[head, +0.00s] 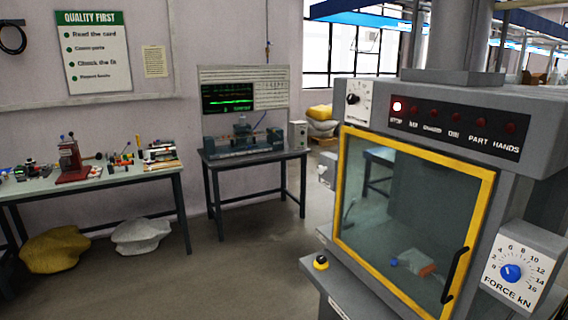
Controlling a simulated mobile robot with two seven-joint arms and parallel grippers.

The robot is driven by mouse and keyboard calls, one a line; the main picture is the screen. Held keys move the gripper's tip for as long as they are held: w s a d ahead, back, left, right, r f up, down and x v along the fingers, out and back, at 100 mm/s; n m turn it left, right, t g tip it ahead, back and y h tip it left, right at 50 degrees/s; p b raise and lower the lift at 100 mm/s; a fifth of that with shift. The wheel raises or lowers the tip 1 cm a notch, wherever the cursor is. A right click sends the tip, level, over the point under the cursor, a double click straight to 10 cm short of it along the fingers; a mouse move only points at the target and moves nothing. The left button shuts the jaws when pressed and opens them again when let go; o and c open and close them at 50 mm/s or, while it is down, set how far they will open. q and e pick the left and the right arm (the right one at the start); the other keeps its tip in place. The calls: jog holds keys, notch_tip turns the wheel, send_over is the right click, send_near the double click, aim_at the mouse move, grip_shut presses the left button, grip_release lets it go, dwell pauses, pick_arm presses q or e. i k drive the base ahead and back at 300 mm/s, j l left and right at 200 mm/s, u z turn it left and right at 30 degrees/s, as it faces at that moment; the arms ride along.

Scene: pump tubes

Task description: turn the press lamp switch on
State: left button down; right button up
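The press (520,190) is a large grey machine at the right, with a yellow-framed glass door (415,190) that is shut. A small white dial plate with a dark knob (353,99) sits at its upper left, above the door; I take it for the lamp switch, but its lettering is too small to read. A dark panel (455,130) beside it has a row of red lamps. The leftmost lamp (397,106) glows brightly and the others look dim. Neither of my grippers is in view.
A blue-knobbed force dial (511,273) is on the press's lower right. A black door handle (455,275) and a yellow button (321,263) are lower down. A workbench (100,180) and a table with a screen (255,158) stand along the wall. The floor between is clear.

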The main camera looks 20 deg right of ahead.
aim_at(321, 169)
jog(key=i+z, duration=0.15)
jog(key=i, duration=0.35)
jog(key=i+j+z, duration=0.15)
jog(key=i, duration=0.35)
jog(key=i+j+z, duration=0.15)
jog(key=i, duration=0.35)
jog(key=i+j+z, duration=0.15)
jog(key=i+z, duration=0.15)
jog(key=z, duration=0.15)
jog(key=i+j+z, duration=0.25)
jog(key=z, duration=0.2)
jog(key=i+j+z, duration=0.2)
jog(key=z, duration=0.25)
jog(key=i+j+z, duration=0.1)
jog(key=j+z, duration=0.4)
jog(key=i+j+z, duration=0.1)
jog(key=j+z, duration=0.35)
